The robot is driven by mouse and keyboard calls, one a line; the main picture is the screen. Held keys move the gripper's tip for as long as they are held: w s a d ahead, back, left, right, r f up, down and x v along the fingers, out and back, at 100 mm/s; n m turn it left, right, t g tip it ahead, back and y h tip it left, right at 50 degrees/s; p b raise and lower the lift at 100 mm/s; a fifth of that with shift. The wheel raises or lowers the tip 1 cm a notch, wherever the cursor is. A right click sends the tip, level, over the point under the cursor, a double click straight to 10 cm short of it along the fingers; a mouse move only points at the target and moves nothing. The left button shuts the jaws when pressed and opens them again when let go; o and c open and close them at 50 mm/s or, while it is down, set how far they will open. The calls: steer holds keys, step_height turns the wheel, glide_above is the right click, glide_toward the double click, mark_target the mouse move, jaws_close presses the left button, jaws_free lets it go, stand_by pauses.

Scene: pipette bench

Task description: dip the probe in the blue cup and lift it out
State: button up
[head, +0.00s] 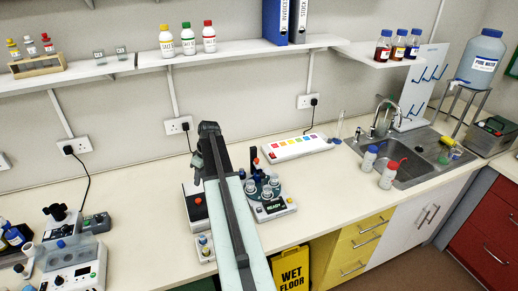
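My arm reaches up the middle of the picture, over the bench. Its dark end (209,140) is above the bench, left of a grey instrument (275,211) whose display reads READY. My gripper is mostly hidden by the arm, so I cannot tell its opening or whether it holds anything. Several small round vessels (268,190) stand on the instrument, with dark bluish tones. I cannot tell which of them, if any, is the blue cup. A dark upright part with a red piece (256,162) stands at the instrument's back. I cannot identify the probe for certain.
A white strip with coloured squares (296,147) lies behind the instrument. A white box with a red button (198,200) is left of my arm. Bench is clear at left-centre (140,185).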

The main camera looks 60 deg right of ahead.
steer(key=s+d+r+t+p, duration=0.15)
steer(key=s+d, duration=0.25)
steer(key=d, duration=0.5)
steer(key=s+d+r+p, duration=0.1)
steer(key=s+d+r, duration=0.25)
steer(key=d, duration=0.55)
steer(key=h, duration=0.1)
glide_toward(257, 160)
steer(key=shift+n, duration=0.3)
steer(key=b+x, duration=0.3)
steer(key=x, duration=0.1)
steer(key=b+x, duration=0.4)
steer(key=shift+d+f, duration=0.2)
steer(key=shift+r, duration=0.15)
steer(key=shift+c, duration=0.3)
jaws_close()
